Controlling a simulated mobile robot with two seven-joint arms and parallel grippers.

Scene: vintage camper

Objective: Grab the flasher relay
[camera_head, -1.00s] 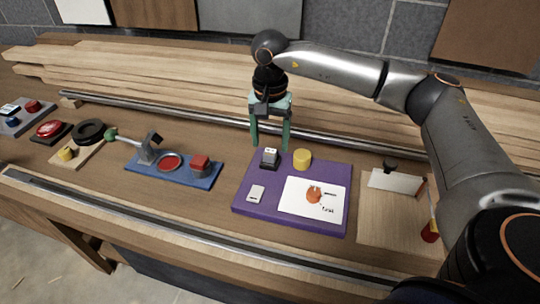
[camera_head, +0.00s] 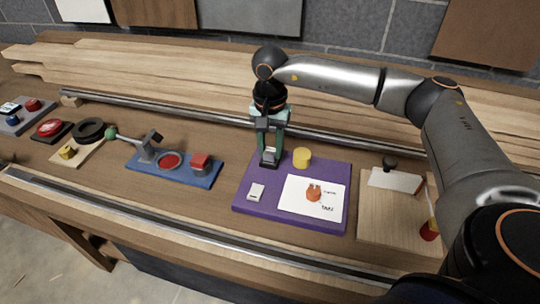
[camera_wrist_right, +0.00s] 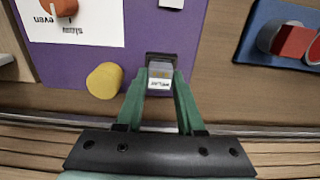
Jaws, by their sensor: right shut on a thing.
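The flasher relay, a small block with a pale top and dark base (camera_head: 269,158), stands at the back left of the purple board (camera_head: 255,210). In the right wrist view the relay (camera_wrist_right: 160,78) sits between the green fingertips. My right gripper (camera_head: 270,152) comes down from above and is shut on the relay, with one finger on each side. It also shows in the right wrist view (camera_wrist_right: 160,92). The relay appears still at board level; its underside is hidden. My left gripper is not in view.
A yellow cylinder (camera_head: 302,158) stands close to the right of the relay. A white card (camera_head: 312,198) and a small pale piece (camera_head: 256,191) lie on the purple board. A blue board (camera_head: 190,178) is left, a wooden board (camera_head: 385,215) right. A metal rail (camera_head: 190,117) runs behind.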

